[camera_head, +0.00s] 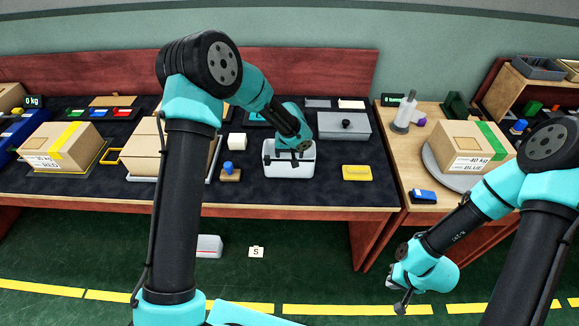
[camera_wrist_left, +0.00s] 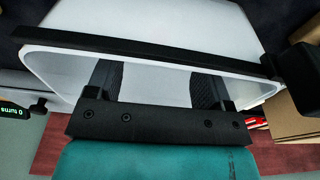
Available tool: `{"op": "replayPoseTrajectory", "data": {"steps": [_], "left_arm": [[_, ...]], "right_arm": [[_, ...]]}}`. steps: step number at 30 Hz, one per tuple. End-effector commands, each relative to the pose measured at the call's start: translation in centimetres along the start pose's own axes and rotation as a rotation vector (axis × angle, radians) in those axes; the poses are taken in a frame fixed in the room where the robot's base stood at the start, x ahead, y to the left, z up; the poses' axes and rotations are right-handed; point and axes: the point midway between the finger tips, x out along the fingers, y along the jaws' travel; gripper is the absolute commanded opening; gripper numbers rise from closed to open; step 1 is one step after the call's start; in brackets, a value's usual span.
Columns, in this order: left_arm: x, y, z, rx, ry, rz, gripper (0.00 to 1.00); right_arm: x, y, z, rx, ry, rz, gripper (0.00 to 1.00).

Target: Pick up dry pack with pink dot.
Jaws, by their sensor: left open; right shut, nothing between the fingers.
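I cannot make out a pack with a pink dot in either view. A white open-topped bin (camera_head: 289,171) stands on the dark mat at the middle of the long table. My left gripper (camera_head: 298,155) points down at the bin's opening, and the arm hides part of it. In the left wrist view the white bin (camera_wrist_left: 165,20) fills the upper part. The two dark fingers of my left gripper (camera_wrist_left: 152,88) are apart over its opening, with only a pale surface between them. My right gripper (camera_head: 398,292) is low over the green floor at the right, shut and empty.
A grey lidded box (camera_head: 344,126), a yellow block (camera_head: 357,173) and a blue-knobbed stamp (camera_head: 229,171) surround the bin. Cardboard boxes stand left (camera_head: 64,145) and right (camera_head: 460,146).

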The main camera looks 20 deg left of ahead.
Motion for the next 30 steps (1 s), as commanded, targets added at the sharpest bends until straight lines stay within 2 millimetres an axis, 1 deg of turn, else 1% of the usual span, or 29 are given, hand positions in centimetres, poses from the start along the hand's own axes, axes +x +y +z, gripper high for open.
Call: {"op": "replayPoseTrajectory", "data": {"steps": [1, 4, 14, 17, 20, 25, 27, 30], "left_arm": [[0.6, 0.0, 0.0, -0.001, -0.001, 0.0, 0.74], [1.2, 0.1, 0.0, 0.0, 0.001, 0.001, 0.74], [1.3, 0.0, 0.0, 0.0, 0.001, 0.001, 0.74], [1.8, 0.0, 0.0, -0.001, -0.001, 0.0, 0.74], [2.9, -0.1, 0.1, -0.001, -0.001, 0.0, 0.74], [5.3, 0.0, 0.1, 0.0, -0.001, 0.0, 0.74], [6.0, -0.1, 0.1, -0.001, -0.001, 0.0, 0.74], [6.5, 0.0, 0.0, -0.001, 0.0, 0.001, 0.74]], "right_arm": [[0.0, 0.0, 0.0, 0.0, 0.0, 0.0, 0.0], [0.0, 0.0, 0.0, 0.0, 0.0, 0.0, 0.0], [0.0, 0.0, 0.0, 0.0, 0.0, 0.0, 0.0], [0.0, 0.0, 0.0, 0.0, 0.0, 0.0, 0.0], [0.0, 0.0, 0.0, 0.0, 0.0, 0.0, 0.0], [0.0, 0.0, 0.0, 0.0, 0.0, 0.0, 0.0], [0.0, 0.0, 0.0, 0.0, 0.0, 0.0, 0.0], [0.0, 0.0, 0.0, 0.0, 0.0, 0.0, 0.0]]}}
